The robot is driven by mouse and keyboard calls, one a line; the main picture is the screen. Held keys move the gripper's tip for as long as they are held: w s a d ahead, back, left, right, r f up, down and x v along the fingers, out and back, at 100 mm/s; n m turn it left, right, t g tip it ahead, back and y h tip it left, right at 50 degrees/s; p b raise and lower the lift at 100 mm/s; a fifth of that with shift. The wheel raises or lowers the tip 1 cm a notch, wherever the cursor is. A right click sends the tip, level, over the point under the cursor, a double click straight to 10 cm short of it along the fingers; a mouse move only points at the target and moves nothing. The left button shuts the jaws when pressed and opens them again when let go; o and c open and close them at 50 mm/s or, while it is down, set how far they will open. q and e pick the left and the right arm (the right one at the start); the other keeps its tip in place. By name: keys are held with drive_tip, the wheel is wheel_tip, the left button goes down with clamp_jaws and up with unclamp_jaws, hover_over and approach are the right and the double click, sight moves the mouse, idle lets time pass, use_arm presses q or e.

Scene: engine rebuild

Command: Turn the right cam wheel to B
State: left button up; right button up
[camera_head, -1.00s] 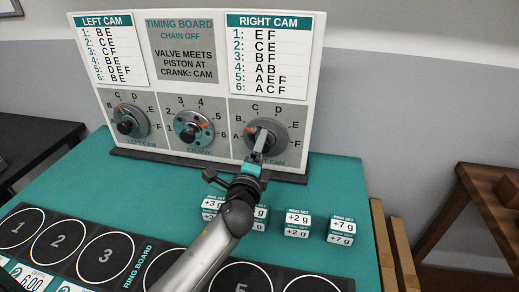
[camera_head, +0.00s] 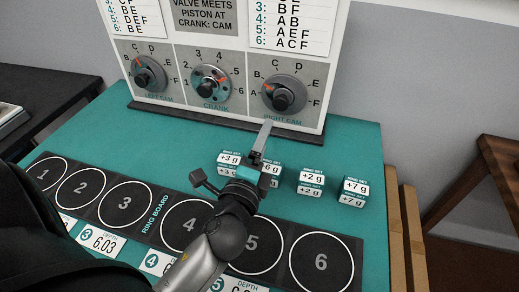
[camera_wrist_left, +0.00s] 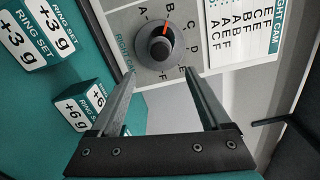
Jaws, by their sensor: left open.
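The right cam wheel (camera_head: 284,93) is a grey disc with a dark knob on the lower right of the timing board (camera_head: 178,112). In the left wrist view, the wheel (camera_wrist_left: 160,48) has its orange mark pointing at or very near B, with A to the left. My left gripper (camera_head: 265,126) is in front of and below the wheel, apart from it. In the left wrist view, the left gripper (camera_wrist_left: 159,75) has its fingers spread wide, with nothing between them. My right gripper is not seen.
The left cam wheel (camera_head: 148,74) and crank wheel (camera_head: 209,84) sit left of the right cam wheel. Ring set boxes (camera_head: 311,184) stand on the teal table (camera_head: 345,145) near my left gripper. The ring board (camera_head: 155,206) lies in front.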

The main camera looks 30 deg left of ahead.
use_arm(q)
drive_tip(key=shift+v, duration=1.15)
